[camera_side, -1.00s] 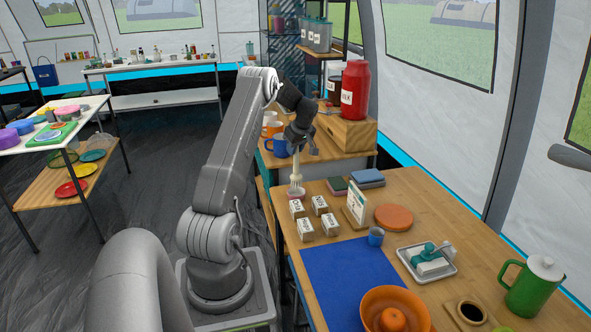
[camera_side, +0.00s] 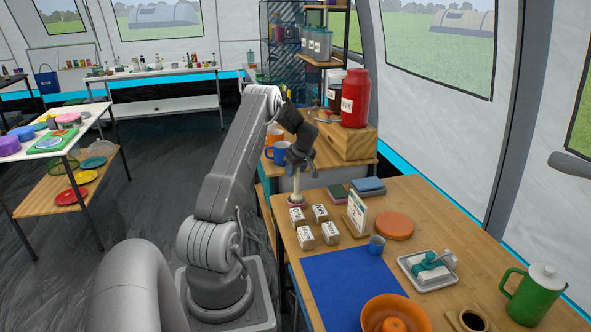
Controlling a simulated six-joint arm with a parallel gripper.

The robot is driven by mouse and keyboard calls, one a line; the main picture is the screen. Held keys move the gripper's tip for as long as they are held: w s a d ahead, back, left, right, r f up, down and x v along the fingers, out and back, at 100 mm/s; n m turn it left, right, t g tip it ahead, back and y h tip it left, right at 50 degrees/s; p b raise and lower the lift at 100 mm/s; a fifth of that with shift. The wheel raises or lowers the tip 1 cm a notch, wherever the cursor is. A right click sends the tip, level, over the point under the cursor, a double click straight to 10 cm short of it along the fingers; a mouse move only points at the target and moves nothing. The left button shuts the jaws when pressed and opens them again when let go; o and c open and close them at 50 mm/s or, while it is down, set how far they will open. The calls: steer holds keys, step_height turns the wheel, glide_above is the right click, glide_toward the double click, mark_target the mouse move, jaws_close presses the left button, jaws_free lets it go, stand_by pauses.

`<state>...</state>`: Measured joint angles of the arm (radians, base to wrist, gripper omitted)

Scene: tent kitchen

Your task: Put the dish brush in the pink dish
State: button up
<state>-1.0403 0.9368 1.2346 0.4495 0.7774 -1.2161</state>
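The dish brush (camera_side: 296,184) has a pale handle and stands roughly upright, head down, at the table's far left corner. My gripper (camera_side: 297,166) is above it, around the top of the handle, and appears shut on it; the fingertips are small and dark in this view. The pink dish (camera_side: 296,205) shows as a small pink rim under and around the brush head. The brush head is at the dish, but I cannot tell whether it touches the bottom.
Several small labelled blocks (camera_side: 305,235) stand just in front of the dish. A white card (camera_side: 357,212), blue cup (camera_side: 377,244), orange disc (camera_side: 394,225) and stacked cloths (camera_side: 368,187) are to the right. A blue mat (camera_side: 350,285) leaves clear room in front.

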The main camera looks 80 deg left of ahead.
steer(key=shift+o, duration=0.2)
steer(key=v, duration=1.2)
steer(key=w+d+r+m+t, duration=0.25)
steer(key=d+r+m, duration=0.3)
steer(key=d, duration=0.75)
steer(key=w+d+r+m+t, duration=0.1)
steer(key=w+d+r+m, duration=0.25)
steer(key=d+r, duration=0.65)
steer(key=s+d+m+t+h, duration=0.1)
steer(key=s+d+m, duration=0.2)
steer(key=d, duration=0.6)
steer(key=s+d+m+t+h, duration=0.1)
steer(key=s+d+m, duration=0.25)
steer(key=d, duration=0.55)
steer(key=s+d+f+m+t+h, duration=0.1)
steer(key=s+d+f+m+h, duration=0.1)
steer(key=s+d+m, duration=0.5)
steer(key=s+d, duration=0.2)
steer(key=d, duration=0.1)
steer(key=shift+s+d+f+t, duration=0.25)
steer(key=shift+f+t, duration=0.1)
steer(key=shift+f, duration=0.05)
